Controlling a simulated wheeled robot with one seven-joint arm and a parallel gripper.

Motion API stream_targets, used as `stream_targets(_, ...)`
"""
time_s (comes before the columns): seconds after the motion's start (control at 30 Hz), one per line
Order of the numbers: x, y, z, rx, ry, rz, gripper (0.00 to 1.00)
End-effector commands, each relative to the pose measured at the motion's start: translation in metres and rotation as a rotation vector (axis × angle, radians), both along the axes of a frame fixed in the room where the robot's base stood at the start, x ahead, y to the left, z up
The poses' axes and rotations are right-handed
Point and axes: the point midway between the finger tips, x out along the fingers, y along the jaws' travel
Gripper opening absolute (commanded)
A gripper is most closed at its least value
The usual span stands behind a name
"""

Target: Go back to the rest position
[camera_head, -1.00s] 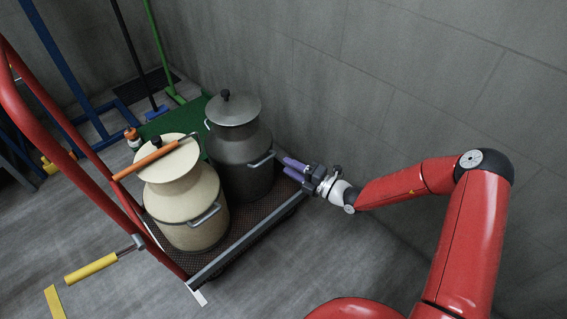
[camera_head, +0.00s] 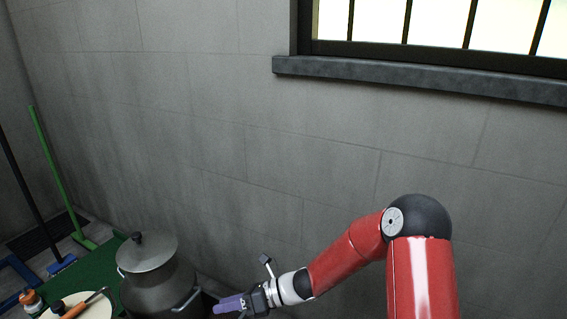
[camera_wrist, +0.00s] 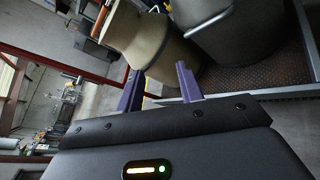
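My gripper (camera_head: 230,303) shows at the lower middle of the head view, beside the grey metal milk can (camera_head: 158,285). In the wrist view its two purple fingers (camera_wrist: 160,88) stand apart with nothing between them. The grey can (camera_wrist: 235,30) and the cream can (camera_wrist: 140,35) lie beyond the fingertips. My red arm reaches in from the right in the head view. In the head view the cream can shows only its lid (camera_head: 85,308), at the bottom edge, with an orange-handled tool (camera_head: 74,310) on it.
A grey wall with a barred window (camera_head: 440,25) and sill (camera_head: 420,80) fills the background. A green-handled broom (camera_head: 60,180) and a blue-headed one (camera_head: 30,200) stand at the left by a green mat (camera_head: 110,262). The cart deck (camera_wrist: 265,75) lies under the cans.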

Motion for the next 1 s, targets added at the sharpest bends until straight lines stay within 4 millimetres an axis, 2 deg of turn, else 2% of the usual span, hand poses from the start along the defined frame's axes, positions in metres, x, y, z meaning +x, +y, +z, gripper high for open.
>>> stream_targets(0.03,-0.009,-0.009,0.014,-0.054,-0.125,0.066,0.37)
stream_targets(0.2,-0.039,-0.048,0.048,-0.228,-0.518,0.312,0.37)
stream_targets(0.5,-0.087,-0.131,0.11,-0.531,-1.111,0.769,0.37)
stream_targets(0.8,-0.141,-0.222,0.173,-0.842,-1.542,1.259,0.37)
stream_targets(1.0,-0.174,-0.27,0.202,-1.014,-1.692,1.545,0.37)
